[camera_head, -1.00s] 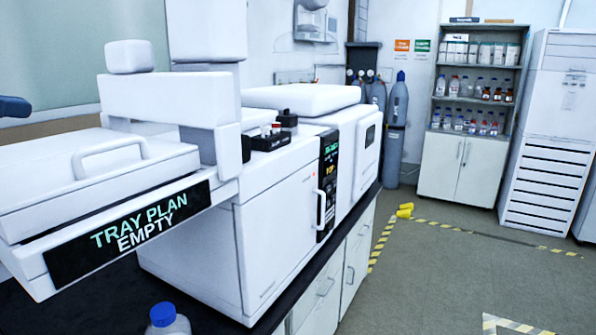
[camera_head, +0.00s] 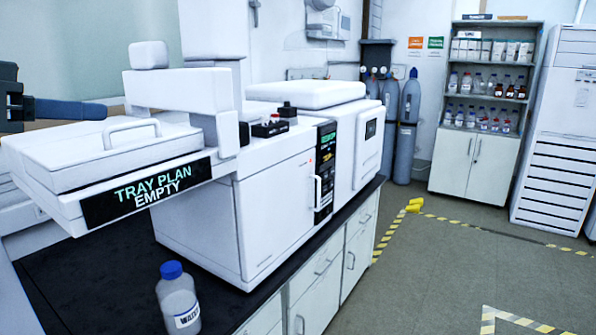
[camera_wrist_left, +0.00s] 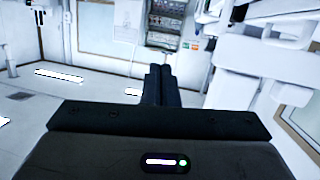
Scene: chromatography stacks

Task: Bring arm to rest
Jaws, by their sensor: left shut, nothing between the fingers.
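My left gripper (camera_head: 75,109) comes in from the left edge in the head view, above the tray of the white machine. Its dark fingers are together with nothing between them. In the left wrist view the shut fingers (camera_wrist_left: 161,86) point away from the camera into open room. The gripper appears apart from the machine. My right gripper is not in view.
A white instrument (camera_head: 205,215) with a tray labelled "TRAY PLAN EMPTY" (camera_head: 145,190) stands on a dark bench (camera_head: 90,275). A blue-capped bottle (camera_head: 178,298) stands on the bench. Gas cylinders (camera_head: 410,100) and a cabinet (camera_head: 468,165) stand behind. The floor at right is mostly clear.

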